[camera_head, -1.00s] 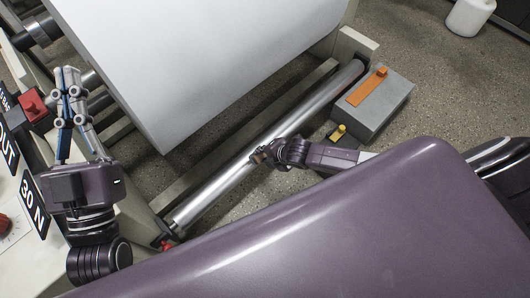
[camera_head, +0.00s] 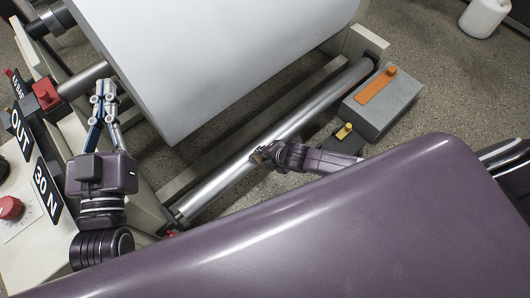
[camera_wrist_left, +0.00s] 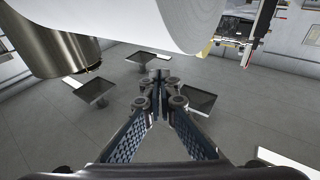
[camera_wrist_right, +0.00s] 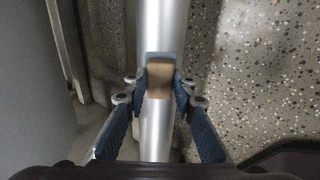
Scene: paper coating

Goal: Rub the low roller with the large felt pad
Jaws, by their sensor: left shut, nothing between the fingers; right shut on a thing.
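The low roller (camera_head: 300,120) is a long shiny metal cylinder running diagonally below the white paper web. My right gripper (camera_head: 258,156) is at the roller's middle. In the right wrist view its fingers (camera_wrist_right: 160,84) are shut on a small tan and grey block (camera_wrist_right: 160,77), which looks like the felt pad. The pad lies over the roller (camera_wrist_right: 157,136) and seems to touch it; its underside is hidden. My left gripper (camera_head: 104,88) is shut and empty, raised at the left beside the paper. Its closed fingers also show in the left wrist view (camera_wrist_left: 160,82).
The white paper roll (camera_head: 210,60) hangs above the roller. A control panel (camera_head: 30,225) is at the left.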

